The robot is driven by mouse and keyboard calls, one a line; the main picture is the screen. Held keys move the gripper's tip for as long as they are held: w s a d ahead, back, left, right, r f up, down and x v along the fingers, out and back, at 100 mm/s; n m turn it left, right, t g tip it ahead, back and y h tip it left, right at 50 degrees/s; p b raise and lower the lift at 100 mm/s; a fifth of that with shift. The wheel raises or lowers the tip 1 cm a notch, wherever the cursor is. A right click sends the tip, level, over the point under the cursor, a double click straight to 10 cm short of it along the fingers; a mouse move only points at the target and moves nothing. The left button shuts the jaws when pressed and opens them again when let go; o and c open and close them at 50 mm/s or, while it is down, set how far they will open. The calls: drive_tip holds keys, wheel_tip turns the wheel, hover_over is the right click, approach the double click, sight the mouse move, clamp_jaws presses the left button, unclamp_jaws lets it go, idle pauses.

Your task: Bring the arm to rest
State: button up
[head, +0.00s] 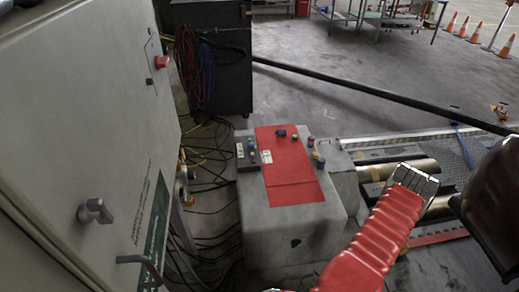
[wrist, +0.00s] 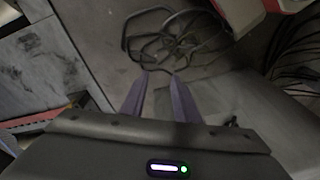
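My gripper shows in the wrist view, with its two purple-grey fingers (wrist: 161,74) pointing up the picture. The fingertips are apart, with a narrow gap between them. Nothing is held in the gap. Beyond the tips lies a dark looped cable (wrist: 165,45) on the grey floor. The fingers look clear of it, though the distance is hard to judge.
A grey cabinet (head: 85,120) fills the left. A grey box with a red top panel (head: 290,165) stands in the middle. Black cables (head: 205,235) lie between them. A dark bar (head: 370,90) crosses behind. Metallic rollers (head: 405,168) lie at right. Open floor (head: 310,105) stretches behind.

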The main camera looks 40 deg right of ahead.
drive_tip(key=w+a+r+n+g, duration=0.1)
drive_tip(key=w+a+r, duration=0.3)
drive_tip(key=r, duration=0.8)
drive_tip(key=w+a+r+n+g, duration=0.15)
drive_tip(key=w+r, duration=0.45)
drive_tip(key=r, duration=0.7)
drive_tip(key=w+a+r+g, duration=0.1)
drive_tip(key=w+a+r, duration=0.35)
drive_tip(key=r, duration=0.75)
drive_tip(key=w+a+r+n+t, duration=0.2)
drive_tip(key=a+r+n+t, duration=0.2)
drive_tip(key=a+r, duration=1.1)
drive_tip(key=w+a+r+n+t, duration=0.3)
drive_tip(key=a+r+n+t, duration=0.1)
drive_tip(key=a+r, duration=1.1)
drive_tip(key=a, duration=0.4)
drive_tip(key=shift+a+y, duration=0.4)
drive_tip(key=shift+s, duration=0.1)
